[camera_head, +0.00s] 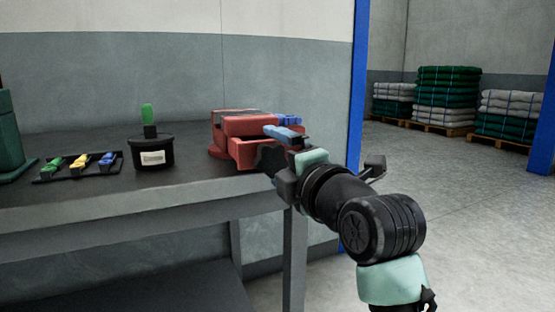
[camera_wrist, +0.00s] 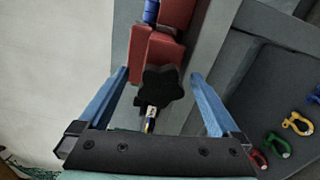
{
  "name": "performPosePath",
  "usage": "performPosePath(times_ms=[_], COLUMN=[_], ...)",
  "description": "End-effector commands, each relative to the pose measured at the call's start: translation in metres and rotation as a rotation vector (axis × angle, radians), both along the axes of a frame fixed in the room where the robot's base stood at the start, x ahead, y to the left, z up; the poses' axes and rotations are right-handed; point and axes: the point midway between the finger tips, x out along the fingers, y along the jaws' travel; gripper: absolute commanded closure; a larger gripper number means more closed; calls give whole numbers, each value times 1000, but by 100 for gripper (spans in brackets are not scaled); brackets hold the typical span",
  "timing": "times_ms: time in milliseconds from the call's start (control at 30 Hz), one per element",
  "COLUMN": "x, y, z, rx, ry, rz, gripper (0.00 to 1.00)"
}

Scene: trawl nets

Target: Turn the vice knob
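The red vice (camera_head: 232,127) stands at the right end of the workbench. Its black lobed knob (camera_head: 270,161) faces the front, partly covered by my gripper in the head view. In the wrist view the knob (camera_wrist: 163,84) lies in the middle, below the red vice body (camera_wrist: 172,50). My gripper (camera_wrist: 158,76) is open, with one blue finger on each side of the knob and a visible gap on both sides. No contact shows. In the head view my gripper (camera_head: 276,148) reaches the vice from the right front.
The grey workbench (camera_head: 110,203) also holds a black pot (camera_head: 153,154) with a green-handled item and a black tray (camera_head: 79,175) of coloured shackles, left of the vice. A blue post (camera_head: 357,85) stands behind. Open floor lies to the right, with net pallets (camera_head: 445,100) far back.

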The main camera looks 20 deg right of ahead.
Motion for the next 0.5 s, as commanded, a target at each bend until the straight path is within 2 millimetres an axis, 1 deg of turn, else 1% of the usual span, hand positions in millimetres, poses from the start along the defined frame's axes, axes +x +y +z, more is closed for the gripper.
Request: performPosePath(times_ms=[167,267,367,467,500], x=[0,-4,-14,-31,-39], y=[1,1,0,-1,-1], z=[-1,-1,0,1,1], rx=[1,1,1,2,2], ry=[2,1,1,1,1], rz=[3,2,2,0,1], gripper=[1,1,1,1,1])
